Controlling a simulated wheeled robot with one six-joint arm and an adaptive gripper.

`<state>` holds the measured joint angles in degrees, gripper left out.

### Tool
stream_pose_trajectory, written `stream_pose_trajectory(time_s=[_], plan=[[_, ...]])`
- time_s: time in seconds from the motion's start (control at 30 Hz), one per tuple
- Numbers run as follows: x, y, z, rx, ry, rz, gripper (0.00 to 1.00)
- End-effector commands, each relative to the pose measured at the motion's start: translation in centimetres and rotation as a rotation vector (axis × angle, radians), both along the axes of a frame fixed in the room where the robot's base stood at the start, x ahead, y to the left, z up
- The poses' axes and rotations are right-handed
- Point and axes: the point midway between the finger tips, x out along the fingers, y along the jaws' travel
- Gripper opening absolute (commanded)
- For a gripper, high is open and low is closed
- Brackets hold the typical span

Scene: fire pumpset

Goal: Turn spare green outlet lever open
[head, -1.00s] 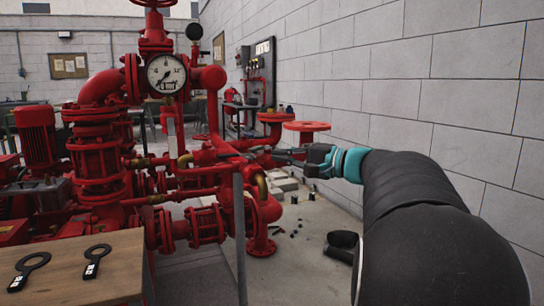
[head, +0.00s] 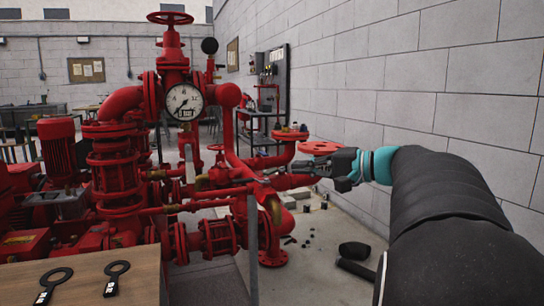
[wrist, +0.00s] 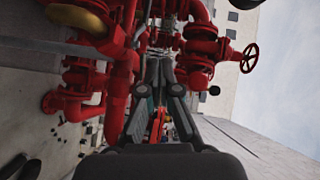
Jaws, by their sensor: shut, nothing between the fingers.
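My gripper (head: 312,166) reaches leftward from my black arm in the head view. Its fingers are shut and empty, close to the red pipework at the right of the pumpset (head: 150,160). The wrist view shows the dark fingers of my gripper (wrist: 160,72) together, with red pipes beyond and beside them. I cannot make out a green outlet lever in either view; it may be hidden or too small to tell. A brass-coloured fitting (head: 272,206) sits on the pipes below and left of my gripper.
A wooden table (head: 100,270) with two black ring-ended tools (head: 117,277) stands at the lower left. A grey post (head: 252,250) rises before the pipes. A red round flange (head: 320,147) is just behind my gripper. A block wall (head: 430,90) bounds the right side.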

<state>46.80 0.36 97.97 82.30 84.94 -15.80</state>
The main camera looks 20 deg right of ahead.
Motion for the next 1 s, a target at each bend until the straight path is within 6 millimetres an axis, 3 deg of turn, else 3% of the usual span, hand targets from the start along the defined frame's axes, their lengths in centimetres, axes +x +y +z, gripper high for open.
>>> stream_pose_trajectory(time_s=[0.03, 0.23, 0.4, 0.5, 0.77, 1.0], plan=[[0.6, -0.4, 1.5, -0.085, -0.012, 0.026, 0.0], [2.1, -2.8, 3.5, -0.598, -0.123, 0.185, 0.0], [1.7, -5.4, 4.0, -1.038, -0.243, 0.359, 0.0], [1.0, -6.1, 4.2, -1.206, -0.301, 0.447, 0.0], [0.8, -6.3, 3.6, -1.333, -0.392, 0.544, 0.0], [2.4, -5.1, 1.7, -1.332, -0.396, 0.547, 0.0]])
